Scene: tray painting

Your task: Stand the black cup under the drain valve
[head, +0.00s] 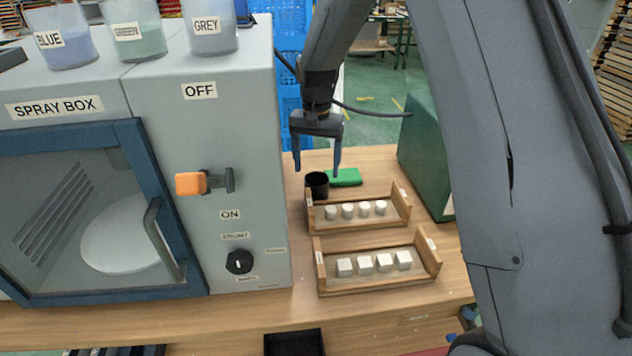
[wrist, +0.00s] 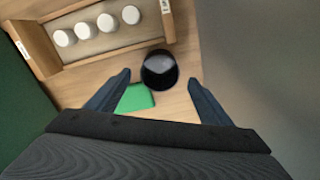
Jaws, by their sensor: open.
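The black cup (head: 317,185) stands upright on the wooden table, behind the back tray and beside the spray box. It also shows in the wrist view (wrist: 160,70), a little beyond the fingertips and between their lines. My gripper (head: 318,170) is open and empty, pointing down above the cup; its two fingers also show in the wrist view (wrist: 160,80). The fingers do not visibly hold the cup.
A green block or sponge (head: 345,177) lies beside the cup. Two wooden trays, back (head: 355,225) and front (head: 385,287), hold several white pieces. The spray box (head: 250,130) stands left, with labelled paint containers on top. A dark green box (head: 425,155) stands right.

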